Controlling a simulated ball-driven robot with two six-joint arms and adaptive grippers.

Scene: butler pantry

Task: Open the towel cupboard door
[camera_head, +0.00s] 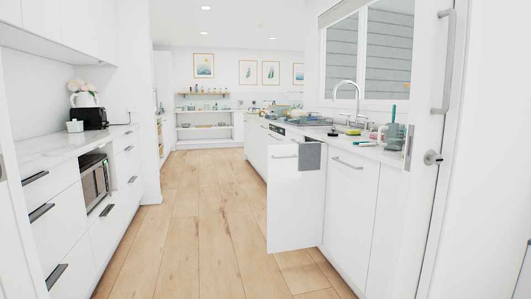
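A white cupboard door (296,205) with a grey towel (310,156) hanging over its top edge stands out from the right-hand counter into the aisle. It looks swung wide open, its outer face towards me and its free edge at the left. A short bar handle (285,156) is near the top of that face. The inside of the cupboard is hidden behind the door. Neither of my grippers shows in the head view.
A white door frame with a tall handle (443,62) and a lever (432,158) stands close at right. Left cabinets carry a microwave (95,182) and a toaster (90,117). The right counter has a sink tap (347,96). The wooden floor (190,235) between is clear.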

